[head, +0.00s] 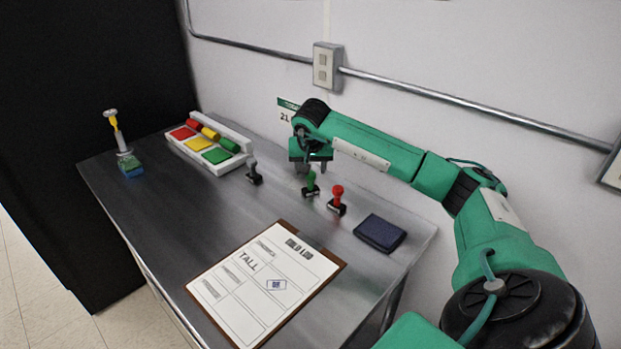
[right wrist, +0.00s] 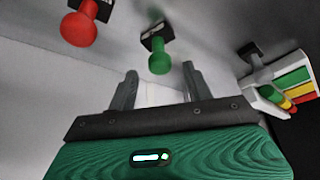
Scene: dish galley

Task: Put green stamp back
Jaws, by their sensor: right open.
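The green stamp (head: 311,182) stands upright on the metal table, handle up on a dark base, just left of the red stamp (head: 337,198). My right gripper (head: 314,166) is open and empty, close above and behind the green stamp. In the right wrist view the green stamp's round knob (right wrist: 160,63) lies in line with the gap between the two open fingers (right wrist: 160,70), near their tips; I cannot tell if it is between them. The red stamp's knob (right wrist: 78,29) is off to the left there. My left gripper is not in view.
A grey-handled stamp (head: 254,174) stands to the left. A white rack (head: 237,136) with red, yellow and green pads is at the back. A clipboard (head: 337,262) lies in front, a dark blue pad (head: 380,233) to the right. A wall is close behind.

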